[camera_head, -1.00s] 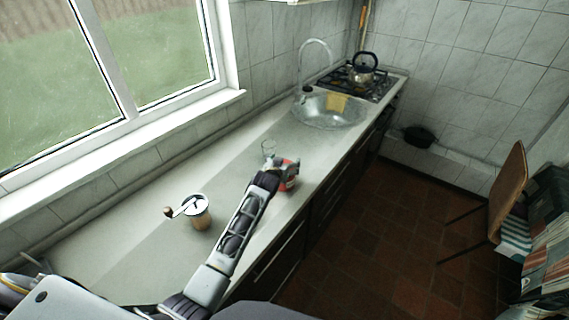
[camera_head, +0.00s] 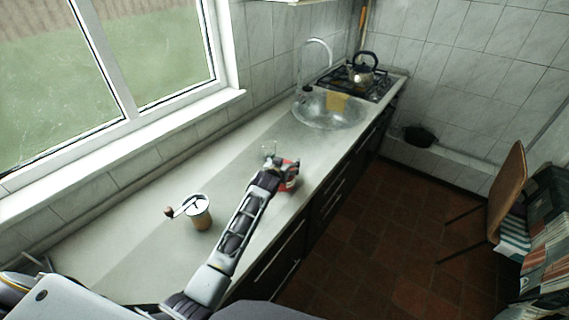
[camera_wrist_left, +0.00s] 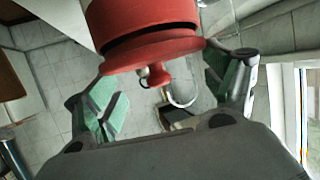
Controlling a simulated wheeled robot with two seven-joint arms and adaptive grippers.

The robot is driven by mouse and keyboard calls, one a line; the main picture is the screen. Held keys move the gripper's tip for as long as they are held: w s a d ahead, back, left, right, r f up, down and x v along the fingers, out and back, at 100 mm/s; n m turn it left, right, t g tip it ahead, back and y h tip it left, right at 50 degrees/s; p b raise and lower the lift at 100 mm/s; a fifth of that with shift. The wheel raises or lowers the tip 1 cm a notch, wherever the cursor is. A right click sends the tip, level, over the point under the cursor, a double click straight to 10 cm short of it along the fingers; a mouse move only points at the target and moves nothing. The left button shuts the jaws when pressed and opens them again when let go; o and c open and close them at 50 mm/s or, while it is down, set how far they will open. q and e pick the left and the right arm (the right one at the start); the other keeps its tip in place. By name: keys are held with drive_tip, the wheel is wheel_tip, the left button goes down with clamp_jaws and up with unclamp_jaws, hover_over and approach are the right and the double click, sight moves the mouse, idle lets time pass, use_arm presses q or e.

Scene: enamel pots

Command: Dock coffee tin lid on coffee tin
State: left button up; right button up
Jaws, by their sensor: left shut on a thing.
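The red coffee tin (camera_head: 292,182) stands on the counter, partly hidden behind my left gripper (camera_head: 280,165). In the left wrist view the red tin body (camera_wrist_left: 140,17) fills the top of the picture. The red coffee tin lid (camera_wrist_left: 150,51) is beside its open end, with a dark band between them and its small knob pointing away from the tin. I cannot tell whether lid and tin touch. The green-padded fingers of my left gripper (camera_wrist_left: 166,95) are at either side of the lid and hold it. My right gripper is not in view.
A coffee grinder (camera_head: 200,215) with a crank stands nearer on the counter (camera_head: 130,245). The sink (camera_head: 325,113) and the stove with a kettle (camera_head: 362,69) are farther back. The counter between grinder and window is clear.

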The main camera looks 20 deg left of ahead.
use_arm(q)
drive_tip(key=shift+p, duration=0.3)
idle(0.5)
drive_tip(key=shift+f+b, duration=0.3)
drive_tip(key=shift+f, duration=0.25)
idle(0.6)
drive_tip(key=o, duration=0.7)
drive_tip(key=shift+o, duration=0.2)
